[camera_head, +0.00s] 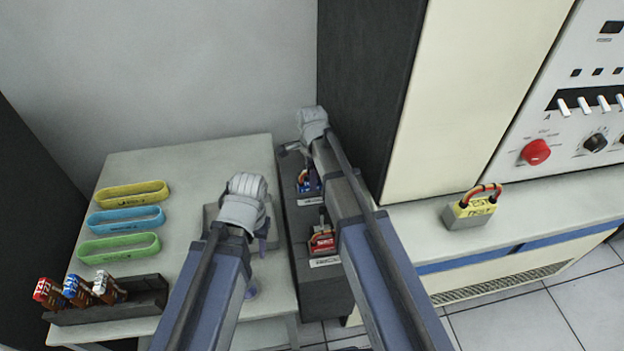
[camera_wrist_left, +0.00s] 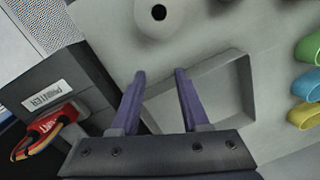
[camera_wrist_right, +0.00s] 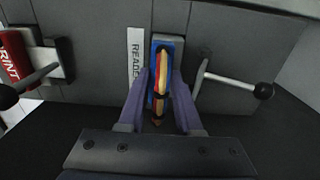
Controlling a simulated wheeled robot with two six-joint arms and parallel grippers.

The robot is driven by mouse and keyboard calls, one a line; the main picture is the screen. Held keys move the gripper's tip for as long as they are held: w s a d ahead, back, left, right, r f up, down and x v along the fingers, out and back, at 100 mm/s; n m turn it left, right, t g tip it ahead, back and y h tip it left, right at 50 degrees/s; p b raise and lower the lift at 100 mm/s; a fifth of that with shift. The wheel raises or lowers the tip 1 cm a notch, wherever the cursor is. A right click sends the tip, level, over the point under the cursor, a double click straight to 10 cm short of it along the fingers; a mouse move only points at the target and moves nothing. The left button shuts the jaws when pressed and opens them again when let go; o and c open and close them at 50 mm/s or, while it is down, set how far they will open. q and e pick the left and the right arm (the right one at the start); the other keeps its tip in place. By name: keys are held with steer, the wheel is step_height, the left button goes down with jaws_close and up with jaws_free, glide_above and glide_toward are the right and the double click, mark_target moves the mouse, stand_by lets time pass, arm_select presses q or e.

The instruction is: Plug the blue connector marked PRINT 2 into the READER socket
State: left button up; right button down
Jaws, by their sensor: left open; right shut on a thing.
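The blue connector (camera_wrist_right: 163,88) with red and yellow wires stands at the socket beside the READER label (camera_wrist_right: 135,65) in the right wrist view. My right gripper (camera_wrist_right: 161,76) is shut on it, one finger on each side. Its marking is not readable, and I cannot tell how deep it sits. The blue connector also shows in the head view (camera_head: 308,182), partly behind my right arm. My left gripper (camera_wrist_left: 160,80) is open and empty, above a shallow grey tray (camera_wrist_left: 237,90) on the table.
A red connector (camera_head: 321,240) sits in the PRINTER position (camera_wrist_left: 45,97). Levers flank the reader socket (camera_wrist_right: 232,84). A rack (camera_head: 150,297) holds red, blue and white connectors; yellow, blue and green loops (camera_head: 132,195) lie behind.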

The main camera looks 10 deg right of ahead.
arm_select(q)
steer(key=shift+f, duration=0.2)
arm_select(e)
steer(key=shift+f, duration=0.25)
steer(key=c, duration=0.5)
jaws_free()
steer(key=shift+r, duration=0.1)
arm_select(q)
steer(key=shift+r, duration=0.15)
arm_select(e)
step_height(320, 180, up, 8)
steer(key=p, duration=0.7)
steer(key=shift+p, duration=0.35)
arm_select(q)
step_height(320, 180, up, 8)
steer(key=shift+f, duration=0.2)
